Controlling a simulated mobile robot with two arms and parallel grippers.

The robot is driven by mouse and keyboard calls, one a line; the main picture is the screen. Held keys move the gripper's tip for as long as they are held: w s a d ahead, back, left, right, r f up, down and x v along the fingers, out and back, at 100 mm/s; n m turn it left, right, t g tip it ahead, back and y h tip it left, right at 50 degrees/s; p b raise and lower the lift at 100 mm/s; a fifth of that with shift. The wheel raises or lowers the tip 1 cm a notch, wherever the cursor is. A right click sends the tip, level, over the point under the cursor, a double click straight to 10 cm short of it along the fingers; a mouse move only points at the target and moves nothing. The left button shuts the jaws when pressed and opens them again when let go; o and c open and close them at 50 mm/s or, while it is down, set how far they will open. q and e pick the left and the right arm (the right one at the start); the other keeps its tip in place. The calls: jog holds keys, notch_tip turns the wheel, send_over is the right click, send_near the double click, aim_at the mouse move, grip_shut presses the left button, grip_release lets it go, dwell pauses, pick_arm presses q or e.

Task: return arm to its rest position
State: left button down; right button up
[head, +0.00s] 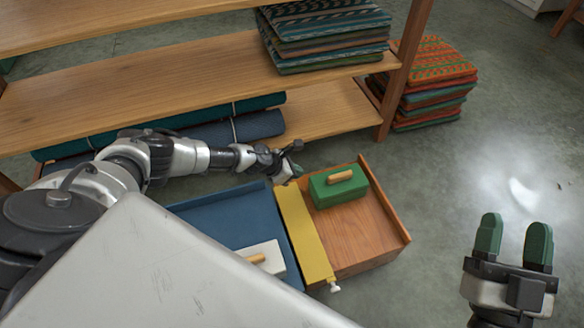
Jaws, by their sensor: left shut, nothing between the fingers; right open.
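My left arm reaches in from the left in the head view. Its gripper (292,160) is shut and empty, just above the back edge of a tray on the floor. My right gripper (513,232) is at the lower right with its two green-padded fingers apart and nothing between them. It is over bare floor, well to the right of the tray.
The tray has a blue section (212,206), a yellow strip (303,235) and a wooden section (365,240). A green block (338,192) and a white block (268,254) have wooden handles. A wooden shelf (190,75) stands behind; folded textiles (435,82) lie right of it.

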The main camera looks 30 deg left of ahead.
jog(key=shift+w+d+f+g+h+p, duration=0.15)
jog(key=shift+w+f+g+h, duration=0.1)
jog(key=shift+f+g, duration=0.4)
jog(key=shift+w+f+g+h+p, duration=0.15)
jog(key=shift+w+f+g+h, duration=0.1)
jog(key=shift+f+g, duration=0.35)
